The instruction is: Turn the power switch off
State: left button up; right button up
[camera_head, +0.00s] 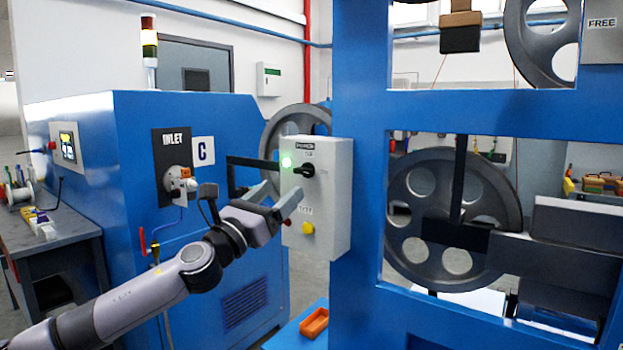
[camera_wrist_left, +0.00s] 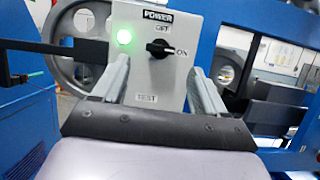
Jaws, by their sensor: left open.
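The power switch is a black rotary knob (camera_head: 305,170) on the front of a grey control box (camera_head: 335,205) fixed to a blue frame. In the left wrist view the knob (camera_wrist_left: 160,48) lies horizontal and its tip points right to the "ON" label; another label sits above it, under "POWER". A green lamp (camera_head: 286,162) is lit to its left. My left gripper (camera_head: 279,194) is open and empty in front of the box, a little below the knob. In the left wrist view its fingers (camera_wrist_left: 160,68) stand either side of and below the knob, apart from it.
A yellow button (camera_head: 307,228) sits low on the box by the "TEST" label. A blue machine (camera_head: 225,220) marked "INLET" and "C" stands at left. Large grey pulleys (camera_head: 440,185) show through the blue frame. An orange tray (camera_head: 314,322) lies below the box.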

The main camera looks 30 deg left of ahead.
aim_at(301, 173)
pick_arm(q)
jog(key=p+x, duration=0.2)
jog(key=x, duration=0.3)
jog(key=shift+x, duration=0.8)
jog(key=shift+d+f, duration=0.1)
jog(key=c, duration=1.1)
